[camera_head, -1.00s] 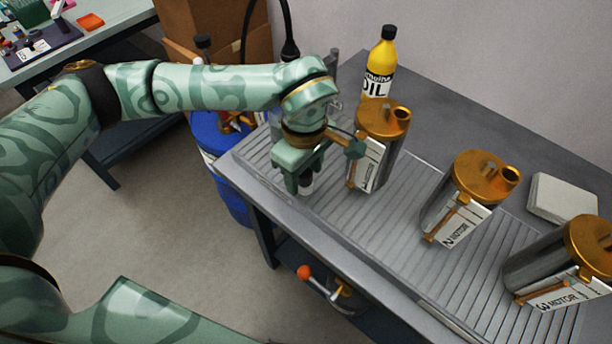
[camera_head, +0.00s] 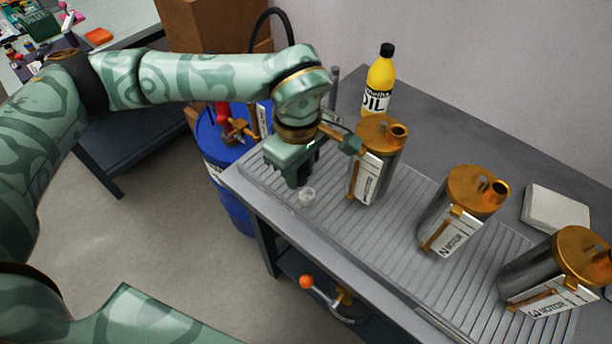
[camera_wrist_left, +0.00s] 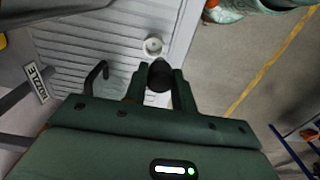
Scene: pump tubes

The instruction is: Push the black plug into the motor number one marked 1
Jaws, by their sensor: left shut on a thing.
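My left gripper (camera_head: 298,183) points down over the ribbed table, to the left of the nearest motor. In the left wrist view its fingers (camera_wrist_left: 158,88) are shut on a dark round piece, the black plug (camera_wrist_left: 158,76). In the head view the plug is hidden by the gripper. The leftmost motor (camera_head: 378,165), a steel cylinder with a copper cap and spout, stands upright just right of the gripper. The number on its label is too small to read; the other two are marked 2 and 3. My right gripper is out of view.
A small whitish ring-shaped piece (camera_head: 307,197) sits on the table by the fingertips; it also shows in the left wrist view (camera_wrist_left: 153,45). Motor 2 (camera_head: 455,215) and motor 3 (camera_head: 550,275) stand to the right. A yellow oil bottle (camera_head: 380,80) stands behind. A blue barrel (camera_head: 215,150) stands left.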

